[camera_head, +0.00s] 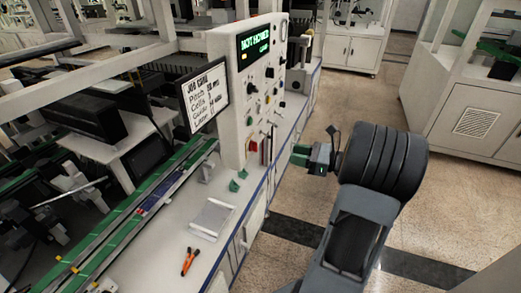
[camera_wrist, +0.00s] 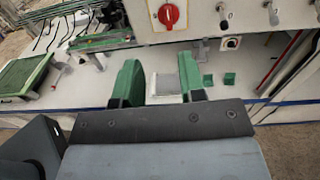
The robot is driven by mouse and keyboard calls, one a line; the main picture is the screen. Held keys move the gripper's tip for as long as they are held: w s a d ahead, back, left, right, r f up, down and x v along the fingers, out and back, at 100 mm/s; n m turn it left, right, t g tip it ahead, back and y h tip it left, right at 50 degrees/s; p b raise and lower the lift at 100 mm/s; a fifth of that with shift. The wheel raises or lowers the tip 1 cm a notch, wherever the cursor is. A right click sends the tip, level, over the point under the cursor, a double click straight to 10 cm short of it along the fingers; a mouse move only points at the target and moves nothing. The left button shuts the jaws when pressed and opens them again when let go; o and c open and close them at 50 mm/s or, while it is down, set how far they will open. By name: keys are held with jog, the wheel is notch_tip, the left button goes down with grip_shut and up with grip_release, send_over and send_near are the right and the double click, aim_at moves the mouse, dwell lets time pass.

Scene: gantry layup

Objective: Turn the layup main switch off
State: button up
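A red rotary switch (camera_wrist: 168,15) on a pale square plate shows at the top of the wrist view, on the lower front of the white control panel (camera_head: 233,130). Its handle looks roughly upright, and its top is cut off by the picture edge. I take it for the main switch; I cannot make it out surely in the head view. The panel's display (camera_head: 253,42) reads "NOT HOMED". My gripper (camera_head: 300,155) is in front of the panel, apart from it. Its two green fingers (camera_wrist: 160,82) are spread with nothing between them, below the switch in the wrist view.
Toggle switches (camera_wrist: 271,14) sit right of the red switch. The bench (camera_head: 170,240) holds a grey tray (camera_head: 212,217), orange pliers (camera_head: 189,261) and small green blocks (camera_head: 234,186). A job card board (camera_head: 203,95) stands left of the panel. Floor (camera_head: 345,100) is open behind my arm.

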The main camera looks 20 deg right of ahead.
aim_at(257, 143)
jog(key=shift+m+t, duration=0.3)
jog(key=shift+t, duration=0.1)
jog(key=x, duration=0.4)
jog(key=p+x, duration=0.1)
jog(key=x, duration=0.3)
jog(key=p+x, duration=0.1)
jog(key=x, duration=0.4)
jog(key=shift+w+d+f, duration=0.15)
jog(key=shift+w+d, duration=0.15)
jog(key=shift+d, duration=0.05)
grip_shut()
